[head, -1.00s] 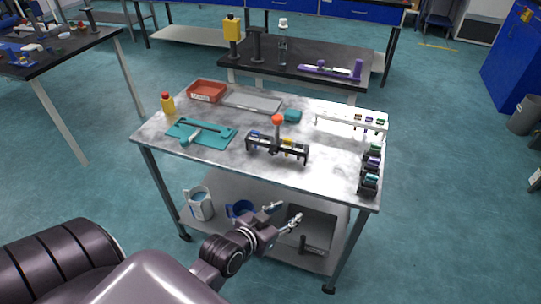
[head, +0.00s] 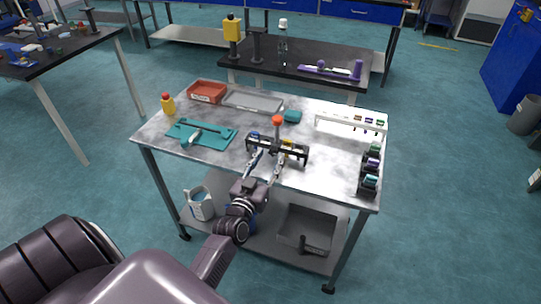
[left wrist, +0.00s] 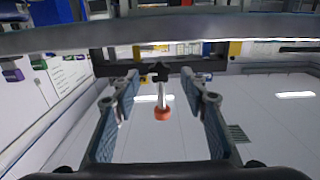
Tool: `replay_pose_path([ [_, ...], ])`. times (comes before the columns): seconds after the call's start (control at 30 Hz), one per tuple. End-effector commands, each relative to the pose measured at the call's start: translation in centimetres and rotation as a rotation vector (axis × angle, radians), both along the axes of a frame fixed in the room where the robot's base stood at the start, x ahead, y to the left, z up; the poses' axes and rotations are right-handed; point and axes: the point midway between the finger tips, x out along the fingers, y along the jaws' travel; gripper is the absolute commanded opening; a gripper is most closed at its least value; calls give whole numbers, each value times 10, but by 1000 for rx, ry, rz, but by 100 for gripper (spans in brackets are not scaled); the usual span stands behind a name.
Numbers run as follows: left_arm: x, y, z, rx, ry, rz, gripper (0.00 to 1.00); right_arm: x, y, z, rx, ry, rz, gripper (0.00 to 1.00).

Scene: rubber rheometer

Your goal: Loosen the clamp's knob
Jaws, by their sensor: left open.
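The clamp is a dark frame (head: 297,156) standing near the front edge of the metal cart, with an upright post and an orange-red top (head: 277,120). In the left wrist view, which looks upside down, the orange-red top (left wrist: 162,114) hangs on a pale rod below a dark star-shaped knob (left wrist: 158,72). My left gripper (head: 270,155) is open at the cart's front edge, its fingers pointing at the clamp. In the wrist view its two fingers (left wrist: 163,88) stand left and right of the rod, with gaps on both sides. Contact with the knob is not visible.
The cart top (head: 225,160) also holds a teal mat (head: 215,142), a red bin (head: 206,91), a grey tray (head: 253,101), a yellow bottle (head: 167,103), a white rack (head: 345,123) and dark blocks (head: 370,183) at the right edge. A grey bin (head: 306,230) is on the lower shelf.

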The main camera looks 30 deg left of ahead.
Motion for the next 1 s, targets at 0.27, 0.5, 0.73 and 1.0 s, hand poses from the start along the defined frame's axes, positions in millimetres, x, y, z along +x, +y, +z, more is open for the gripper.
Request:
replay_pose_path([
  [0.27,16,4,0,0,1,-1,40,0,-4,1,-4,0,0,40],
  [0.5,16,4,0,1,1,-1,37,0,-4,1,-5,0,-1,40],
  [0.73,16,4,0,0,1,-1,12,0,-4,1,-4,0,-1,40],
  [1.0,16,4,0,-5,0,-1,0,0,-4,1,-4,0,-1,40],
])
